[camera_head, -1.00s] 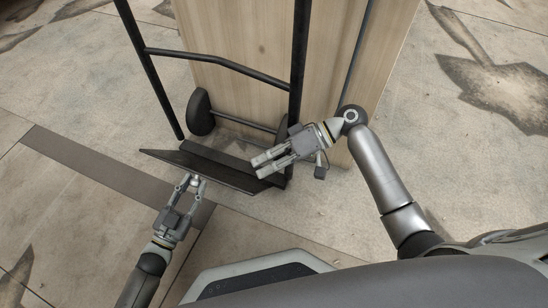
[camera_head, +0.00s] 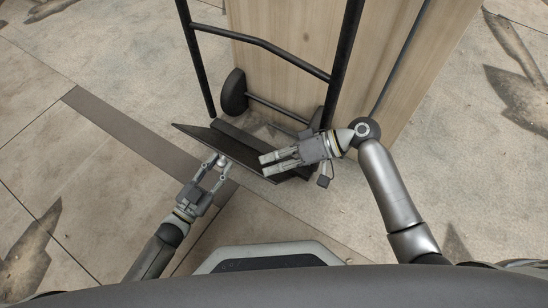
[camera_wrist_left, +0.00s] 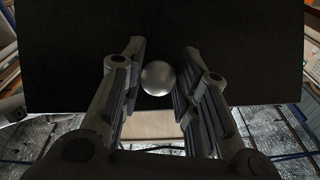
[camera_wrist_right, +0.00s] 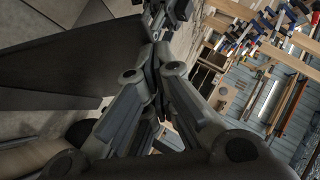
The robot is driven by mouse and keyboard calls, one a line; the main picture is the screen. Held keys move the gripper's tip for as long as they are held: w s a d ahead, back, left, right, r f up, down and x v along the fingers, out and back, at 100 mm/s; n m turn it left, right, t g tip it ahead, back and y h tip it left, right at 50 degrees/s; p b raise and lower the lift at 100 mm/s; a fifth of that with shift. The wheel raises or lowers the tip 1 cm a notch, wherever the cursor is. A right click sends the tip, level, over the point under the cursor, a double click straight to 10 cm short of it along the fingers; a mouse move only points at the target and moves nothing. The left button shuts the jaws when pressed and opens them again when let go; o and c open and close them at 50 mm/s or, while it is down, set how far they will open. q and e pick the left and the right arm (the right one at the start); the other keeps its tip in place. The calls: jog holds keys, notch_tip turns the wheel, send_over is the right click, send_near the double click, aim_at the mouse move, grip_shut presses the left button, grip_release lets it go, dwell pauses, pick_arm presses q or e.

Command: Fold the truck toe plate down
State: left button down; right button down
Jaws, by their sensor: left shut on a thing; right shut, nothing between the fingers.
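The truck is a black tubular hand truck (camera_head: 348,62) standing at the top of the head view. Its dark toe plate (camera_head: 238,153) juts toward me at a slant, its near edge off the floor. It fills the upper left wrist view (camera_wrist_left: 60,50). My left gripper (camera_head: 219,164) is at the plate's near edge, shut on a small silvery ball knob (camera_wrist_left: 158,78) between its fingers. My right gripper (camera_head: 265,164) is shut and empty, over the plate's right end. In the right wrist view its fingertips (camera_wrist_right: 160,50) meet beside the dark plate (camera_wrist_right: 75,55).
A tall wooden panel or box (camera_head: 290,40) stands behind the truck frame. A black wheel (camera_head: 234,92) sits at the truck's lower left. A brown strip (camera_head: 120,125) crosses the stained floor. The floor on the left is clear.

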pick_arm(q)
jog(key=shift+d+f, duration=0.1)
jog(key=shift+d, duration=0.25)
pick_arm(e)
jog(key=shift+s+a+f, duration=0.15)
jog(key=shift+s+f, duration=0.05)
jog(key=shift+s, duration=0.05)
pick_arm(q)
jog(key=c, duration=1.2)
grip_release()
jog(key=shift+c, duration=0.2)
jog(key=shift+o, duration=0.5)
jog(key=shift+w+r, duration=0.15)
jog(key=shift+r, duration=0.05)
pick_arm(e)
jog(key=shift+w, duration=0.1)
